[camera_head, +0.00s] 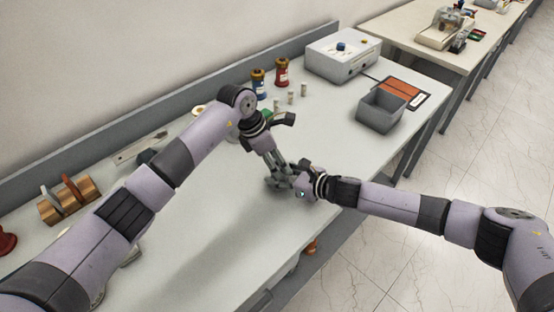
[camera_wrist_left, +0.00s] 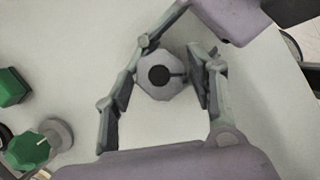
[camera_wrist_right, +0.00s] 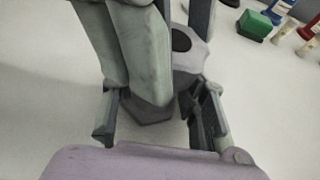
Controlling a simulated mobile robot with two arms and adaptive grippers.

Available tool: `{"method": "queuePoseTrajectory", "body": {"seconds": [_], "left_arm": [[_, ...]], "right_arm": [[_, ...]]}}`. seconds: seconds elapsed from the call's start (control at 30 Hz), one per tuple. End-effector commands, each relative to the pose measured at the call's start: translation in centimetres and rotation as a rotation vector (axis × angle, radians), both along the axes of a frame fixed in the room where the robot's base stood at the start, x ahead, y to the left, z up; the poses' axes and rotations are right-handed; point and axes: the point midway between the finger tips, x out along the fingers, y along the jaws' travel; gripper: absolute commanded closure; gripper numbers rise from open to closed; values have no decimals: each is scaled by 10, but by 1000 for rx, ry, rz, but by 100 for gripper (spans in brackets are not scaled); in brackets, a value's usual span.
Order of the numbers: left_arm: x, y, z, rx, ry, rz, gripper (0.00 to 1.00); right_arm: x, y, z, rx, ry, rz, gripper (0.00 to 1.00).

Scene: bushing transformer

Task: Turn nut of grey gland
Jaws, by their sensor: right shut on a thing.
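The grey gland, with a faceted nut and a dark round hole in its top, shows in the left wrist view (camera_wrist_left: 171,88) and in the right wrist view (camera_wrist_right: 190,52). My right gripper (camera_wrist_right: 155,112) is shut on its lower, darker grey part. My left gripper (camera_wrist_left: 160,88) comes from above, with its fingers on either side of the nut and narrow gaps visible, so it looks open. In the head view, my left gripper (camera_head: 279,176) and my right gripper (camera_head: 294,180) meet above the table and largely hide the gland.
On the white table (camera_head: 210,250) stand blue (camera_head: 258,84) and red (camera_head: 282,72) bushings, small pale posts, a grey bin (camera_head: 381,110) and a white box (camera_head: 343,54). The front middle of the table is clear.

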Motion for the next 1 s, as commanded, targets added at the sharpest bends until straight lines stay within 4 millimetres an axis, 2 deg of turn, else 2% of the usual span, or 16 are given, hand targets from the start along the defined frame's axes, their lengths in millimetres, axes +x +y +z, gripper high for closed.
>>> {"method": "queuePoseTrajectory", "body": {"seconds": [0.07,0.53,0.77,1.0], "left_arm": [[0,0,0,0,0,0,56],[0,0,0,0,1,0,86],[0,0,0,2,-1,27,87],[-1,0,0,10,-5,150,87]], "right_arm": [[-1,-1,-2,-2,4,-1,92],[-1,-1,-2,-2,4,-1,92],[-1,-1,-2,-2,4,-2,92],[-1,-1,-2,-2,4,-2,92]]}}
